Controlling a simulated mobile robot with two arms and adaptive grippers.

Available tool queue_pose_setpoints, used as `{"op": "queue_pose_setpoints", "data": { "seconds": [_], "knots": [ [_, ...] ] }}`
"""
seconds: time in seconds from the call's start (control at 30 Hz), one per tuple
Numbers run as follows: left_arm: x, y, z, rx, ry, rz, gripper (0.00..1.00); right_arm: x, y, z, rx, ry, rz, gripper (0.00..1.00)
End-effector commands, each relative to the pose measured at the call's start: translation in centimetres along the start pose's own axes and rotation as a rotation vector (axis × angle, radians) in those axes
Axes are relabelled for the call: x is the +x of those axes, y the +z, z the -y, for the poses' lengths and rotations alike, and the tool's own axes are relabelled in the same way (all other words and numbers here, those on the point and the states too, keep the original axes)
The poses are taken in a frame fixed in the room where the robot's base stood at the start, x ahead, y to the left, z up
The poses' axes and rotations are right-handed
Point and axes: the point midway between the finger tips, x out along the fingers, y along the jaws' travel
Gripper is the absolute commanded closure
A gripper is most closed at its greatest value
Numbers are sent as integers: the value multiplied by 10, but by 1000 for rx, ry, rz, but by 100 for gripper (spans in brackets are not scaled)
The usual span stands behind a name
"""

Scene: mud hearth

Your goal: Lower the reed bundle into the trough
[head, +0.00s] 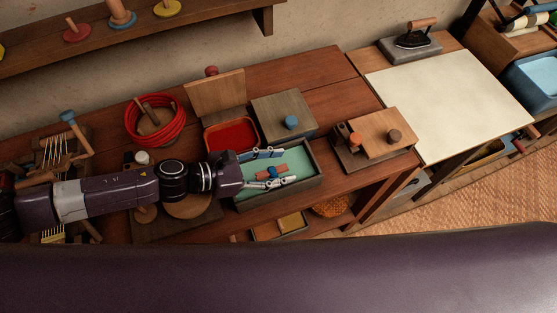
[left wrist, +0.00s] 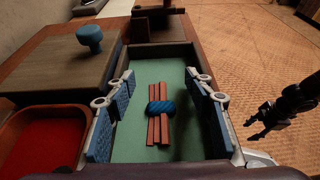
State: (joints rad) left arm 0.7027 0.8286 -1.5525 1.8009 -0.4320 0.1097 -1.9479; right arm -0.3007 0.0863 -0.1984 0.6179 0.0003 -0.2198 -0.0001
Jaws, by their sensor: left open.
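The reed bundle (head: 272,174) is a set of thin red-brown sticks with a blue band around the middle. It lies lengthwise in the trough (head: 314,180), a dark box with a pale green floor. In the left wrist view the bundle (left wrist: 152,125) appears to rest on the green floor, clear of the trough's walls (left wrist: 213,85). My left gripper (head: 268,168) is over the trough. Its blue-padded fingers (left wrist: 161,107) are spread to either side of the bundle, with gaps on both sides. A dark shape at the right of the wrist view is probably my right gripper (left wrist: 272,113).
A red-lined tray (head: 232,134) and a grey block with a blue knob (head: 284,117) stand behind the trough. A wooden block with knobs (head: 378,134) is to the right. A coil of red cord (head: 155,121) stands to the left. The pale board (head: 447,95) is clear.

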Motion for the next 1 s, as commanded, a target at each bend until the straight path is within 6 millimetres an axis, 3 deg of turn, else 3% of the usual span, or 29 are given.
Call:
{"op": "queue_pose_setpoints", "data": {
  "seconds": [0.17,0.63,1.0],
  "knots": [
    [-7,14,0,2,-2,-2,52,0,-2,3,0,-4,-2,60],
    [-33,80,-1,5,0,3,52,0,-3,5,1,-6,-4,60],
    [-38,92,0,0,0,1,52,0,-3,6,1,-6,-4,60]
  ]
}}
